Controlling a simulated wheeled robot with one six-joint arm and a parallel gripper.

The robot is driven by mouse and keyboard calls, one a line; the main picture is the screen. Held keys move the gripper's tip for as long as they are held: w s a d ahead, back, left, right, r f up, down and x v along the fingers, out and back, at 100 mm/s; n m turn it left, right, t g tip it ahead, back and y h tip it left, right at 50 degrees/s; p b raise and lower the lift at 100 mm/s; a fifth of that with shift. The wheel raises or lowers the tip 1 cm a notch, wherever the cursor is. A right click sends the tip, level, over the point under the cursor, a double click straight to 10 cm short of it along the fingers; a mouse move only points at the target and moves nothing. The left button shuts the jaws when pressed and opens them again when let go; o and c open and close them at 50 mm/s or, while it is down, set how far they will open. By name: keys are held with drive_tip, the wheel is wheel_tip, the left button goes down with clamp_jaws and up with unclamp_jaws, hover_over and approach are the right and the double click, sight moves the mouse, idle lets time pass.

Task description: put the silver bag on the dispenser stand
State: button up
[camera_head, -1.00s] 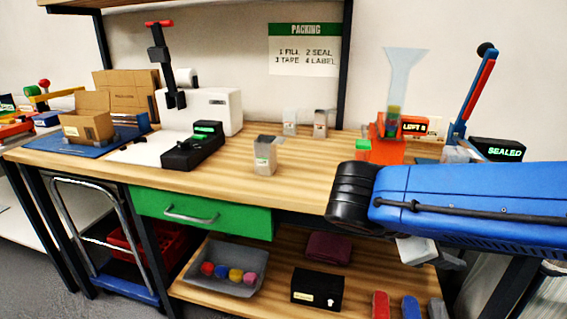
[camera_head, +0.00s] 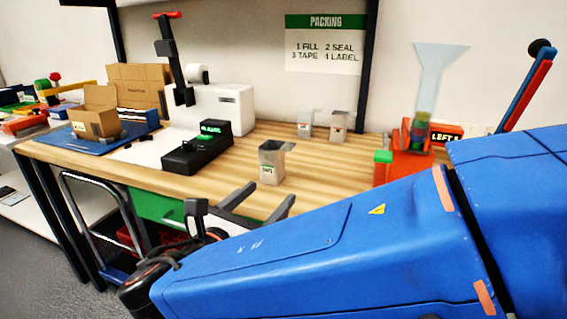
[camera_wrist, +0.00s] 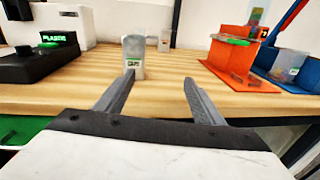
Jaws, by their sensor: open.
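A silver bag (camera_head: 272,165), open at the top with a small green-lettered label, stands upright on the wooden bench; it also shows in the wrist view (camera_wrist: 134,60). The orange dispenser stand (camera_head: 394,169) with a clear funnel (camera_head: 437,80) above it is to the right; it also shows in the wrist view (camera_wrist: 238,62). My gripper (camera_head: 270,192) is open and empty at the bench's front edge, in front of the bag. In the wrist view its fingers (camera_wrist: 159,80) point across the bench, with the bag beyond the left finger, apart from it.
Two more silver bags (camera_head: 338,121) stand at the back of the bench. A black device (camera_head: 198,148) with a green display and a white machine (camera_head: 222,108) are to the left. In the wrist view, a clear bin (camera_wrist: 289,66) sits in a blue stand at the right.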

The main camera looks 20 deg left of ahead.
sight(271, 168)
drive_tip(key=s+a+n+y, duration=0.1)
drive_tip(key=a+n+y, duration=0.1)
drive_tip(key=a, duration=0.2)
drive_tip(key=shift+t, duration=0.4)
drive_tip(key=w, duration=0.7)
drive_tip(key=w+d, duration=0.1)
drive_tip(key=w, duration=0.3)
drive_tip(key=shift+f, duration=0.15)
drive_tip(key=shift+w+a, duration=0.2)
drive_tip(key=shift+w, duration=2.7)
drive_tip(key=c, duration=1.2)
